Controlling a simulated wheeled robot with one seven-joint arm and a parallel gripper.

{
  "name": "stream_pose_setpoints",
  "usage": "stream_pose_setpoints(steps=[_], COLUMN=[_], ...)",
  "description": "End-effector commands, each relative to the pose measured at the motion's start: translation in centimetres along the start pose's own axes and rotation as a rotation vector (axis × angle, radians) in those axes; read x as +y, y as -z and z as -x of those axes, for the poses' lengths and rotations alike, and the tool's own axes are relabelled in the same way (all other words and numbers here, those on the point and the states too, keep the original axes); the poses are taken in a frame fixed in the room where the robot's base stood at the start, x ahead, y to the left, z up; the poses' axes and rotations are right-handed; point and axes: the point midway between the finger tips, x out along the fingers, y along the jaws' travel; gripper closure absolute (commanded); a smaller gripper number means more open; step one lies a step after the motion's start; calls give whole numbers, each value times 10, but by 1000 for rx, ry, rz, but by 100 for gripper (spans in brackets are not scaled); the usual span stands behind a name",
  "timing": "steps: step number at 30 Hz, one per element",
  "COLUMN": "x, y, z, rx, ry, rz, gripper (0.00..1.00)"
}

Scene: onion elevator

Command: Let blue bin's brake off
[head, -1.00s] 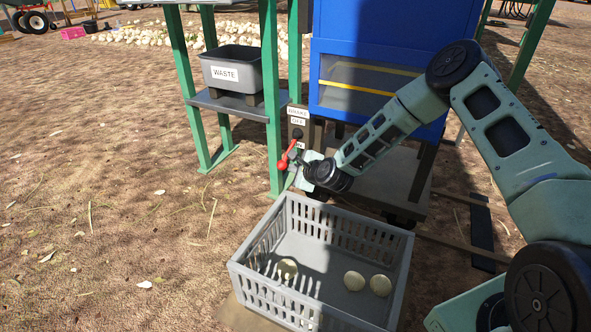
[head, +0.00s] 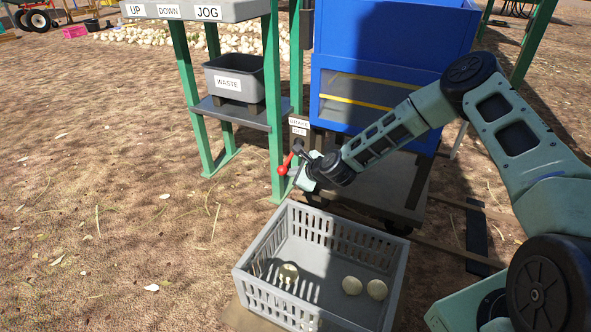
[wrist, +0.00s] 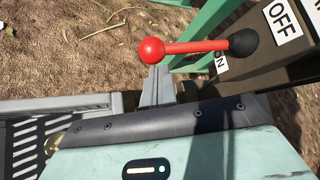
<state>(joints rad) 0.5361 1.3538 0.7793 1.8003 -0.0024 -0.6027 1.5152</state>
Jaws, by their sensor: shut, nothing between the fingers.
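The blue bin (head: 392,55) stands on a dark wheeled base behind the crate. Its brake lever (head: 290,159) is red with a ball knob and a black pivot, and points down and left from a post. In the wrist view, the lever (wrist: 190,48) runs from the pivot on the right to the ball on the left. An OFF label (wrist: 281,18) is above the pivot and an ON label (wrist: 221,63) below. My gripper (wrist: 157,78) is shut and empty, just below the ball; whether it touches is unclear. It also shows in the head view (head: 296,175).
A grey slatted crate (head: 262,302) with a few onions stands in front. A grey WASTE tub (head: 256,92) sits on a green-legged stand, under an UP, DOWN, JOG panel (head: 232,11). Bare ground lies open to the left.

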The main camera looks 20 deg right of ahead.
Motion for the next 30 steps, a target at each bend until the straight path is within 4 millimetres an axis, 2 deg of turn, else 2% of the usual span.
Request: stream_pose_setpoints(steps=[1, 3, 15, 20, 30], x=[-7, -11, -33, -42, -40], y=[-11, -17, -44, -49, -48], z=[8, 13, 35, 39, 38], rx=[-4, -4, -5, -5, -5], ry=[-21, -60, -264, -262, -261], rz=[-29, -76, -307, -306, -302], gripper=[100, 100, 100, 100, 100])
